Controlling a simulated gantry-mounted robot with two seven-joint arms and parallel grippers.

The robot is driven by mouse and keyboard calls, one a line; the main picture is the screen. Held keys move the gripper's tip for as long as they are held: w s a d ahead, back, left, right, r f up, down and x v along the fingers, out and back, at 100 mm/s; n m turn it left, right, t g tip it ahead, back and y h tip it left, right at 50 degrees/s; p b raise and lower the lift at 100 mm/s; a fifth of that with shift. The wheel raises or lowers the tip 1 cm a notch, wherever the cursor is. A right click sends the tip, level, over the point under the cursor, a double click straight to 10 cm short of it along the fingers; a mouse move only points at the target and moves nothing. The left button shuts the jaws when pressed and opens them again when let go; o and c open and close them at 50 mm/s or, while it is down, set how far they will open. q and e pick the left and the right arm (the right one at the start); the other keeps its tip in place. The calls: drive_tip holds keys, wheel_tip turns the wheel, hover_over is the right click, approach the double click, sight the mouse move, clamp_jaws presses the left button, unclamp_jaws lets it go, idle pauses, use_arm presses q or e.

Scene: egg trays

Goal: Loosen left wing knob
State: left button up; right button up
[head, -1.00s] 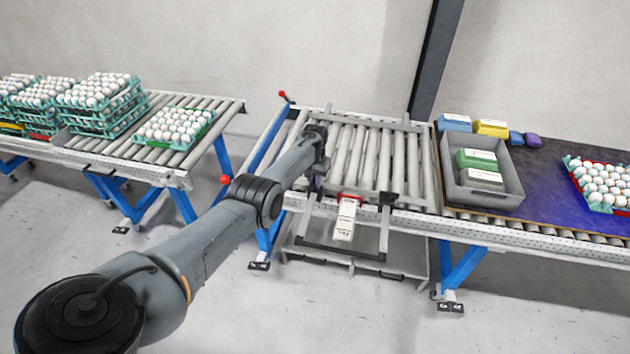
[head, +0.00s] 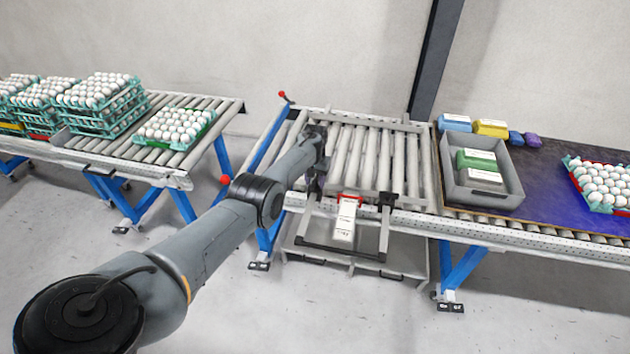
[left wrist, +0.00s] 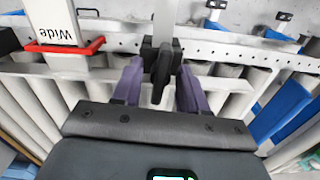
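The left wing knob (left wrist: 161,72) is black and shows in the left wrist view, on the front rail of the roller frame. My left gripper (left wrist: 159,80) has its two purple fingers apart, one on each side of the knob. Narrow gaps seem to show between the fingers and the knob's dark wing. In the head view my left gripper (head: 316,184) is at the left front of the roller frame, and my wrist largely hides the knob there. My right gripper is in neither view.
A white label plate with a red top (head: 346,218) hangs right of the gripper; it reads "Wide" in the wrist view. Another black knob (head: 387,199) is farther right. A grey bin (head: 502,196) stands on the right table. Egg trays are at both sides.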

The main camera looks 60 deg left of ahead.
sight(315, 180)
use_arm(q)
drive_tip(key=shift+r, duration=0.1)
drive_tip(key=shift+r+p, duration=0.25)
drive_tip(key=shift+p, duration=0.05)
wheel_tip(315, 180, up, 9)
drive_tip(key=p, duration=0.4)
drive_tip(key=shift+r, duration=0.15)
drive_tip(key=shift+r+p, duration=0.3)
drive_tip(key=shift+r, duration=0.1)
